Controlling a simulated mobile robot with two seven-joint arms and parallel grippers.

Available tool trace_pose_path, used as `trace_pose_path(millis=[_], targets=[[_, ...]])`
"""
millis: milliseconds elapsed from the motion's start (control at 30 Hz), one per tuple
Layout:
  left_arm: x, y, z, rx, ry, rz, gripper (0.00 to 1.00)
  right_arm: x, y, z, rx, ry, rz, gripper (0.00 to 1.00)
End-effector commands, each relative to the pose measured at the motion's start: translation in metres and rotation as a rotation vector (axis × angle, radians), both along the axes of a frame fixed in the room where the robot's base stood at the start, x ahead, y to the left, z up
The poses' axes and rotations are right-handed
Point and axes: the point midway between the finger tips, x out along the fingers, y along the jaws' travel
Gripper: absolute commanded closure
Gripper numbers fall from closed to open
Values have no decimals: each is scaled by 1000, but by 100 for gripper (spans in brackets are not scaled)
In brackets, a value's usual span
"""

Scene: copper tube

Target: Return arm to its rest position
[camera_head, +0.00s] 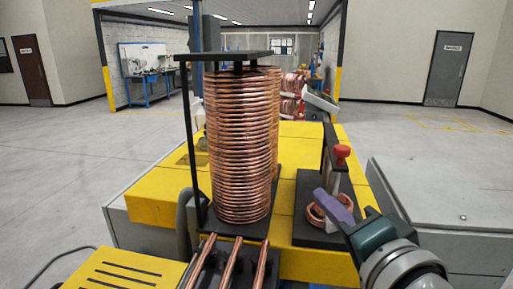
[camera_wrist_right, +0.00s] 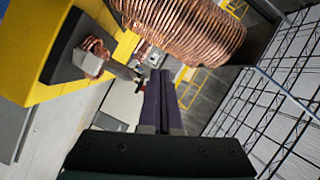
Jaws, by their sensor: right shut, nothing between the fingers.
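My right gripper (camera_head: 328,203) reaches in from the lower right of the head view, its purple fingers shut with nothing between them. The fingers also show closed together in the right wrist view (camera_wrist_right: 160,75). In the head view the gripper is in front of a small copper coil (camera_head: 317,214) on a black plate, partly covering it; I cannot tell whether they touch. The small coil also shows at the left of the wrist view (camera_wrist_right: 97,58). My left gripper is not in view.
A tall stack of copper tube coils (camera_head: 240,150) stands on the yellow machine (camera_head: 155,207), left of the gripper, under a black top plate (camera_head: 225,56). A red knob (camera_head: 342,151) tops a post behind the gripper. A grey cabinet (camera_head: 440,200) is at right.

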Motion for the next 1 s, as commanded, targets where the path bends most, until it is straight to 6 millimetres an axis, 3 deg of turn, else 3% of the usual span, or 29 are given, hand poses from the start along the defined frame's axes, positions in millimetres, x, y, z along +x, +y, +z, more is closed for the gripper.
trace_pose_path(millis=[133, 300, 433, 567, 600, 800, 1000], targets=[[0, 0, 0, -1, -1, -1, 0, -62, 14, -37, -382, 221, 266, 100], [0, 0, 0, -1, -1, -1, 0, -146, -4, -71, -756, 495, 514, 100], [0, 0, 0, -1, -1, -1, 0, -208, -30, -79, -960, 689, 654, 100], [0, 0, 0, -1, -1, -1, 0, -267, -61, -73, -1113, 882, 770, 100], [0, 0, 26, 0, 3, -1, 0, -266, -61, -46, -1114, 883, 770, 100], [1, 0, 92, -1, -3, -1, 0, -264, -60, 17, -1106, 880, 767, 100], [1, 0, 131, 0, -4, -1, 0, -264, -59, 55, -1103, 879, 766, 100]])
